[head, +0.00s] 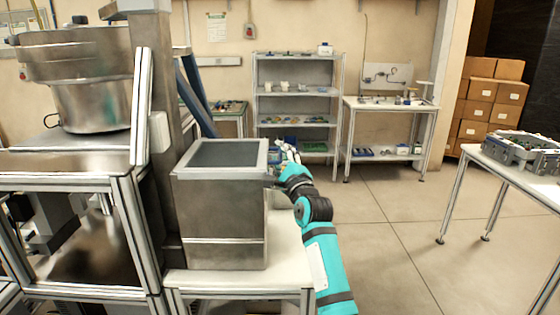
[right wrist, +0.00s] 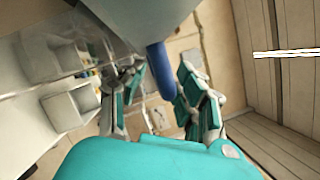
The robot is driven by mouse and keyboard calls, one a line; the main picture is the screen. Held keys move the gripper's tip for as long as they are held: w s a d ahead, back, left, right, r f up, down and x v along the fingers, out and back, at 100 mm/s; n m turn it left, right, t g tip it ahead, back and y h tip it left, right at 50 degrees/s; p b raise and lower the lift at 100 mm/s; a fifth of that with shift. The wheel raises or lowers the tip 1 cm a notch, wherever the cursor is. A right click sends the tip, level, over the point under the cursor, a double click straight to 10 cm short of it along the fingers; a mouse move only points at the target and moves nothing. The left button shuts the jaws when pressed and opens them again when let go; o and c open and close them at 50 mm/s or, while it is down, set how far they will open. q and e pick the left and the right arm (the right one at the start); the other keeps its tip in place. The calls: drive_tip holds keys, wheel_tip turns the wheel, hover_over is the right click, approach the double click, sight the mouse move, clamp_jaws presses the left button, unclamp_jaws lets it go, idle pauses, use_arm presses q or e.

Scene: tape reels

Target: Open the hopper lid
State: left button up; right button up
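The hopper is a steel box (head: 222,215) standing on a white bench in the middle of the head view. Its lid (head: 220,153) looks like a flat grey panel in a steel rim, level and apparently closed. My right gripper (head: 287,155) is at the hopper's upper right edge. In the right wrist view, the fingers of my right gripper (right wrist: 160,82) are spread apart. A dark blue round bar (right wrist: 159,68), seemingly the lid's handle, reaches between them; I see a gap on the right, and contact is unclear. My left gripper is not in view.
A steel bowl feeder (head: 85,95) on a framed machine (head: 70,163) and a column stand left of the hopper. A shelf rack (head: 297,104) and a workbench (head: 390,104) stand at the back wall. Open floor (head: 400,220) lies to the right, before another table (head: 520,175).

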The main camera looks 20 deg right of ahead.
clamp_jaws()
idle(0.6)
